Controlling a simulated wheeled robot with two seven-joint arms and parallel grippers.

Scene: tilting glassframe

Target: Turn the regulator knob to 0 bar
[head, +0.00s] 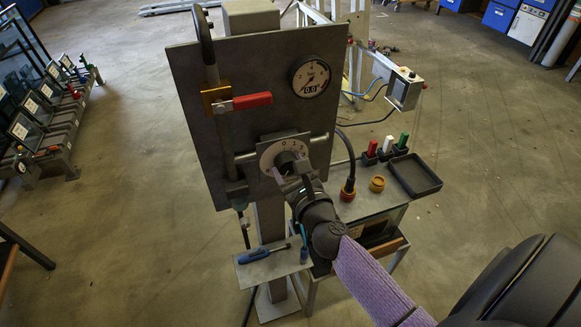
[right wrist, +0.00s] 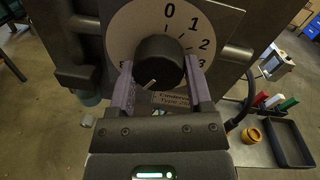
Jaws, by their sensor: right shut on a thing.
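The black regulator knob (right wrist: 160,60) stands at the centre of a white round dial (right wrist: 128,32) with 0 at the top and 1, 2, 3 to the right. A short pale mark shows on the knob's lower left side. The dial also shows in the head view (head: 266,157), partly hidden by my gripper. My right gripper (head: 287,177) is shut on the knob, with one finger on each side in the right wrist view. My left gripper is not in view.
On the grey panel (head: 203,130), a valve with a red lever (head: 252,101) sits upper left of the dial. A blue screwdriver (head: 265,254) lies on a small shelf below. A black tray (head: 414,175) and red, white and green plugs (head: 388,146) stand at right.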

